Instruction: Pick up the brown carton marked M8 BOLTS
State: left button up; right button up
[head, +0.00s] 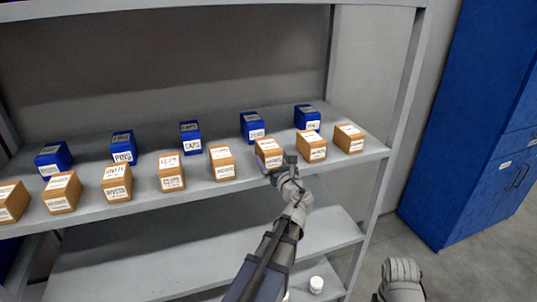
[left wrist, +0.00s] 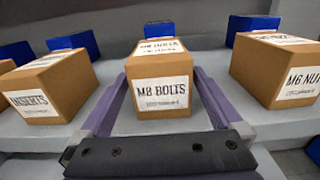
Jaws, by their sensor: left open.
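The brown carton marked M8 BOLTS (left wrist: 163,87) stands upright on the shelf in the middle of the left wrist view. In the head view the same carton (head: 268,147) is in the front row, partly covered by my left gripper. My left gripper (head: 276,161) is open. In the left wrist view its two purple fingers (left wrist: 161,76) lie on either side of the carton, and I cannot tell whether they touch it. Part of my right arm (head: 401,276) shows at the bottom right of the head view; its jaws cannot be made out.
A brown INSERTS carton (left wrist: 45,85) is close on the left and a brown M6 NUTS carton (left wrist: 278,72) close on the right. Several blue boxes (head: 254,127) stand behind. A shelf post (head: 388,130) and blue cabinet (head: 480,130) are to the right.

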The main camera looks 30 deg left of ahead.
pick_arm(q)
jog(key=x, duration=0.4)
jog(key=shift+w+a, duration=0.2)
jog(key=shift+w, duration=0.1)
grip_shut()
dwell(0.5)
